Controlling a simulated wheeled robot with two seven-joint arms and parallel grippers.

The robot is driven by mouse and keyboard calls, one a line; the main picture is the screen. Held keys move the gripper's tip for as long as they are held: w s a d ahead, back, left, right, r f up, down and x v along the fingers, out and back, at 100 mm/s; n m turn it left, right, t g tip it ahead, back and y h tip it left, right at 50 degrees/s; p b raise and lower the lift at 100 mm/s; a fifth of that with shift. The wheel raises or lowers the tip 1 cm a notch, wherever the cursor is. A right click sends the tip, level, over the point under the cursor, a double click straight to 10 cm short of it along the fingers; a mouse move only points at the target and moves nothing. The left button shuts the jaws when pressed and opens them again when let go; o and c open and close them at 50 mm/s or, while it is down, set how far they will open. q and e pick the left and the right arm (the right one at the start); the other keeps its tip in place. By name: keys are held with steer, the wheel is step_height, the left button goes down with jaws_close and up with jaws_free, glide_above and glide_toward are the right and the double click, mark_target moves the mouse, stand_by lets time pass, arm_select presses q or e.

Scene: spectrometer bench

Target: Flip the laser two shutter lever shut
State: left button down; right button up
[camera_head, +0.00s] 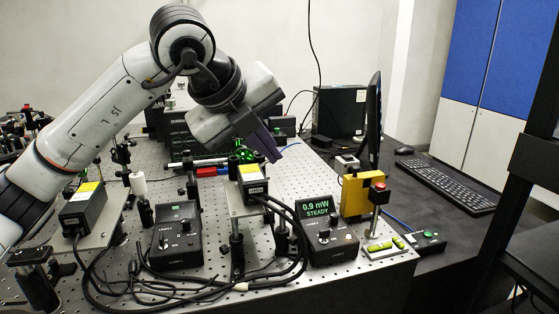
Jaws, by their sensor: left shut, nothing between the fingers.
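Two box-shaped laser heads with yellow labels stand on raised plates: one at the left (83,206) and one in the middle (252,182). Which is laser two cannot be read, and no shutter lever can be made out. My left gripper (272,150) reaches in from the upper left. It is shut and empty, pointing down and to the right, just behind and above the middle head in the picture. A gap shows between them. A black control box (177,242) sits between the heads, another (332,245) to the right. My right gripper is not in view.
A display (318,208) reads "0.9 mW STEADY". Thick black cables (292,250) loop across the breadboard's front. A yellow block (354,195), a red-topped post (378,197) and a monitor (374,120) stand to the right. Small optics and a green object (243,155) crowd the area beside the gripper.

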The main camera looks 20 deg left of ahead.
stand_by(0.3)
arm_select(q)
steer(key=p+x, duration=0.1)
steer(key=x, duration=0.9)
steer(key=shift+w+a+r+p, duration=0.4)
steer(key=shift+a+r, duration=0.2)
steer(key=shift+a, duration=0.15)
steer(key=shift+w+a+r+p, duration=0.35)
steer(key=shift+a+r, duration=0.25)
steer(key=shift+a, duration=0.15)
